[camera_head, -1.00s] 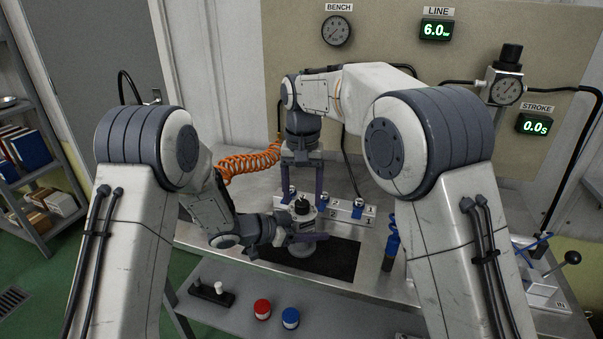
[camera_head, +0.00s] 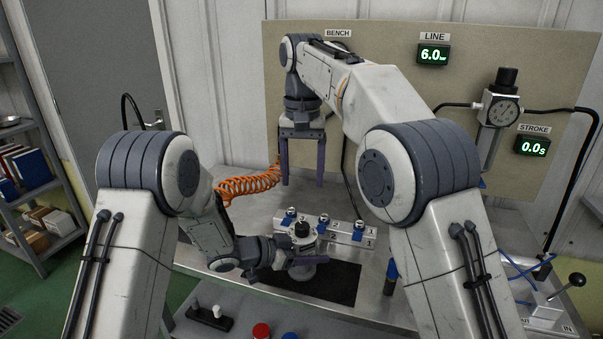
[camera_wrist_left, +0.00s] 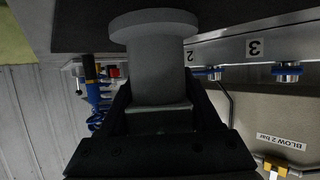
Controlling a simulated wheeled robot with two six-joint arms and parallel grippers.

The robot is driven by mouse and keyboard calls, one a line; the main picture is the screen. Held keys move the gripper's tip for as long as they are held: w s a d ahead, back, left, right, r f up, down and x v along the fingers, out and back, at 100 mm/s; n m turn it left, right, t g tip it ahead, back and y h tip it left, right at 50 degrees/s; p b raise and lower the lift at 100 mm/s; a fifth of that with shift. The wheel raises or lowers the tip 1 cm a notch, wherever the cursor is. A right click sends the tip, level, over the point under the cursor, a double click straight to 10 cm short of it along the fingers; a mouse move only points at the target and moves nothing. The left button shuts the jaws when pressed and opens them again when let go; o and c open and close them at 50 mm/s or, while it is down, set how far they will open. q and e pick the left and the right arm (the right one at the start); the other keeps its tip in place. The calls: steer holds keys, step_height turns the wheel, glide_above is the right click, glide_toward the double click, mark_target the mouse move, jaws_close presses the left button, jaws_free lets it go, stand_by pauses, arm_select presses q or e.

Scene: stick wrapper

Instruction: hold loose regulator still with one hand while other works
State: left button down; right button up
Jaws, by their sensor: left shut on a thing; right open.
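The loose regulator (camera_head: 302,243), a grey body with a black knob on top, stands upright on the dark mat (camera_head: 335,283) on the bench. My left gripper (camera_head: 296,258) is shut on it low on the body, coming from the left. The left wrist view, upside down, shows a grey cylinder with a wide round flange (camera_wrist_left: 155,65) between the fingers. My right gripper (camera_head: 302,183) is open and empty, fingers pointing down, raised above and behind the knob. Its fingers are clear of the regulator.
A numbered manifold with blue fittings (camera_head: 345,232) lies just behind the regulator. An orange coiled hose (camera_head: 250,184) is at left. A panel-mounted regulator with gauge (camera_head: 501,108) and displays reading 6.0 and 0.0 are behind. A lever valve (camera_head: 548,300) stands at right. Red and blue caps lie on the lower shelf.

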arm_select(q)
jaws_free()
steer(key=v, duration=1.1)
steer(key=shift+s+a+r, duration=0.1)
steer(key=shift+s+a, duration=0.05)
steer(key=shift+a, duration=0.05)
steer(key=s+a+r+p, duration=0.2)
steer(key=a+r+p, duration=0.2)
steer(key=r+p, duration=0.2)
steer(key=shift+a+p, duration=0.25)
steer(key=shift+p, duration=0.45)
steer(key=shift+s, duration=0.1)
